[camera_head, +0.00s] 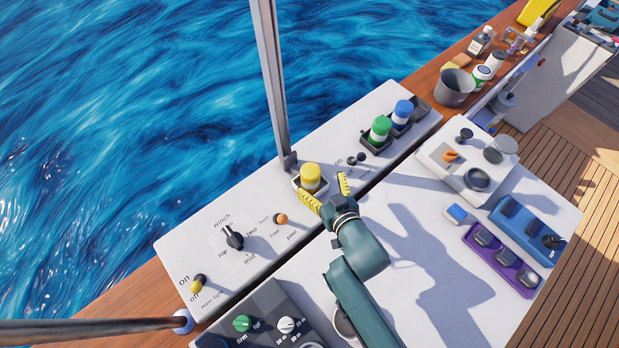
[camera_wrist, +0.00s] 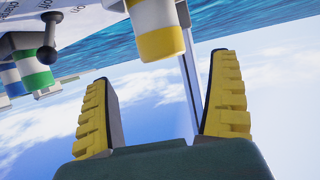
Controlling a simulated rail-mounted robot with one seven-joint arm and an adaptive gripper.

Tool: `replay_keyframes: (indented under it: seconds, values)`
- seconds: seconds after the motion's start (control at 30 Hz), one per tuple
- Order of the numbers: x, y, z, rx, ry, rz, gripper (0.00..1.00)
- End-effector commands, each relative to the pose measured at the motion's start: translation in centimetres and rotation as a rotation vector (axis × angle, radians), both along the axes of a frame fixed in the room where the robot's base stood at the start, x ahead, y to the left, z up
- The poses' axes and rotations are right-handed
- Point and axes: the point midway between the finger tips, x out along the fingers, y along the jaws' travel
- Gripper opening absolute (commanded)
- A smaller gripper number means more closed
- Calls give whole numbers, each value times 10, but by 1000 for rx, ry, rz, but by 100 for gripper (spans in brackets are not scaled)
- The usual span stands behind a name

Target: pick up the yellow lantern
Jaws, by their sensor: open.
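The yellow lantern (camera_head: 310,177) has a yellow cap and a pale body, and stands upright in a dark-lined square holder on the white panel. In the wrist view the lantern (camera_wrist: 158,32) shows at the top, beyond the fingertips and between their lines. My gripper (camera_head: 327,191) is open and empty, with its yellow fingers just to the lower right of the lantern in the head view. Both fingers of my gripper (camera_wrist: 160,78) are spread wide in the wrist view. I cannot tell the exact gap to the lantern.
A green lantern (camera_head: 380,130) and a blue lantern (camera_head: 403,111) stand in holders to the upper right. A grey post (camera_head: 272,80) rises close behind the yellow lantern. A black knob (camera_head: 234,237) and an orange button (camera_head: 281,219) are to the left on the panel.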

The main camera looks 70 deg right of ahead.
Motion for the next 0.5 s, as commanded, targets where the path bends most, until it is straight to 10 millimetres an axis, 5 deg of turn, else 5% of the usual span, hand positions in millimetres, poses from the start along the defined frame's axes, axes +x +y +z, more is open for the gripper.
replay_keyframes:
  seconds: [0.5]
  values:
    - [44, -43, -31, 0, 0, 0, 91]
